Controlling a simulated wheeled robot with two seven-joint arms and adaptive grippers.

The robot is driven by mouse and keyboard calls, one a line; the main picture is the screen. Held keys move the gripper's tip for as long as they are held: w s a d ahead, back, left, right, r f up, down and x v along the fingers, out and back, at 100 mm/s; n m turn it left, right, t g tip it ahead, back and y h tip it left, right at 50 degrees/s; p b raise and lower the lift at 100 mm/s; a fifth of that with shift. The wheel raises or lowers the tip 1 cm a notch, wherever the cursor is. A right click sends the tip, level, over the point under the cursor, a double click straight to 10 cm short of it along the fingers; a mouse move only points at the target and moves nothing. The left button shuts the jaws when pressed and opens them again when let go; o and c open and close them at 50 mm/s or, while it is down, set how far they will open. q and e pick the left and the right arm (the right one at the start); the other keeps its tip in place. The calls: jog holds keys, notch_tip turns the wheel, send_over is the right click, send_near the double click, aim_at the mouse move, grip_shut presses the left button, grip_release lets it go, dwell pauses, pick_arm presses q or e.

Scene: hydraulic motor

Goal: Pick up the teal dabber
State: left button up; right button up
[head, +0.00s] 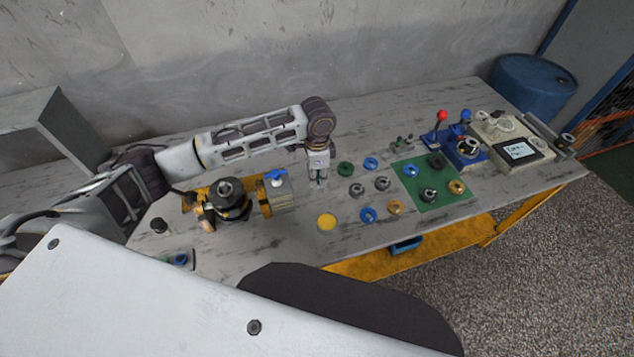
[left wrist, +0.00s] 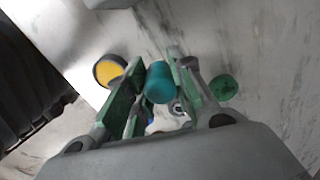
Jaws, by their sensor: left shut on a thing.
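The teal dabber (left wrist: 160,82) is a short teal cylinder in the left wrist view. It sits between the fingers of my left gripper (left wrist: 155,95), which is shut on it. In the head view my left gripper (head: 319,180) points down over the middle of the table, left of the green ring. The dabber is too small and hidden to make out clearly there. I cannot tell whether it touches the table. My right gripper is not in view.
A yellow-topped round pot (head: 327,222) stands near the front edge. The black motor (head: 228,199) is at the left. Several rings lie right of the gripper, some on a green mat (head: 437,200). A blue lever fixture (head: 462,148) and a beige device (head: 511,142) stand further right.

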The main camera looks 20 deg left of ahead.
pick_arm(q)
jog(key=shift+r, duration=0.45)
jog(key=shift+s, duration=0.1)
jog(key=shift+s+d+r+p, duration=0.15)
jog(key=shift+s+d+p, duration=0.1)
jog(key=shift+s+p, duration=0.65)
